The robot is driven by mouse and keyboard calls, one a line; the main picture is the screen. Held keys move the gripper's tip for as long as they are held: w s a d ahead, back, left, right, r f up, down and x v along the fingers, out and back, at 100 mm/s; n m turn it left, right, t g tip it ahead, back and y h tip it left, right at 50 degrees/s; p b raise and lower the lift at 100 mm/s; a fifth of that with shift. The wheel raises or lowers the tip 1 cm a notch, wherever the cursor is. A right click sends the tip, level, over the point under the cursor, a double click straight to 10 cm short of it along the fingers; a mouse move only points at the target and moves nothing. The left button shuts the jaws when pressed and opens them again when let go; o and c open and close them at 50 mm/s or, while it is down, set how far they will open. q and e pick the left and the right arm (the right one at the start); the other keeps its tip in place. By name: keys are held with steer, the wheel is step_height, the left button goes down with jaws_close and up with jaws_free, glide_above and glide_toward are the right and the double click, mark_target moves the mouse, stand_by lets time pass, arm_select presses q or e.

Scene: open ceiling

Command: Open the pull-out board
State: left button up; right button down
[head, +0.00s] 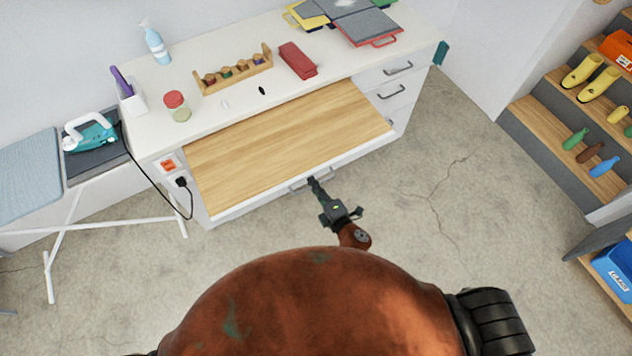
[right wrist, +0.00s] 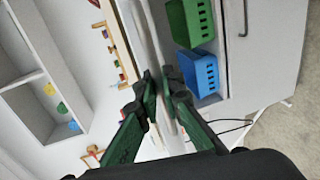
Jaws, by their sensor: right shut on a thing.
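The pull-out board (head: 285,135) has a light wood top and a white front edge. In the head view it stands well out from the white desk (head: 140,135). A grey bar handle (head: 298,187) is on its front. My right gripper (head: 314,184) is at this handle and shut on it. In the right wrist view the two green fingers (right wrist: 163,84) close together at the board's front, which appears nearly edge-on. The fingers hide most of the handle there. My left gripper is not in view.
An iron (head: 92,133) rests on an ironing board at the left. A jar (head: 176,106), a wooden rack (head: 233,70) and a red case (head: 298,60) stand on the desk. Drawers are at its right. The right wrist view shows green (right wrist: 190,22) and blue (right wrist: 197,70) baskets. The concrete floor ahead is clear.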

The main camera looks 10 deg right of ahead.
steer(key=c, duration=2.3)
jaws_free()
steer(key=shift+c, duration=0.2)
steer(key=v, duration=1.2)
steer(key=shift+f, duration=0.15)
steer(key=s+d+f+m+g+h, duration=0.1)
steer(key=s+d+f+m+g, duration=0.2)
steer(key=f, duration=0.8)
steer(key=s+d+f+m+g+h, duration=0.1)
steer(key=s+d+f+m, duration=0.3)
steer(key=f, duration=0.7)
steer(key=s+d+f+m+g+h, duration=0.25)
steer(key=d+f, duration=0.25)
steer(key=f, duration=0.7)
steer(key=s+d+f+m+g, duration=0.2)
steer(key=s+f, duration=0.4)
steer(key=s, duration=0.4)
steer(key=s+d+f+m+g, duration=0.3)
steer(key=s+d+f+m, duration=0.1)
steer(key=s, duration=0.6)
steer(key=s+d+f+m+g, duration=0.2)
steer(key=s+f+m, duration=0.3)
steer(key=s+f, duration=0.4)
steer(key=shift+s+d+h, duration=0.35)
steer(key=shift+s+d, duration=0.1)
steer(key=shift+d, duration=0.1)
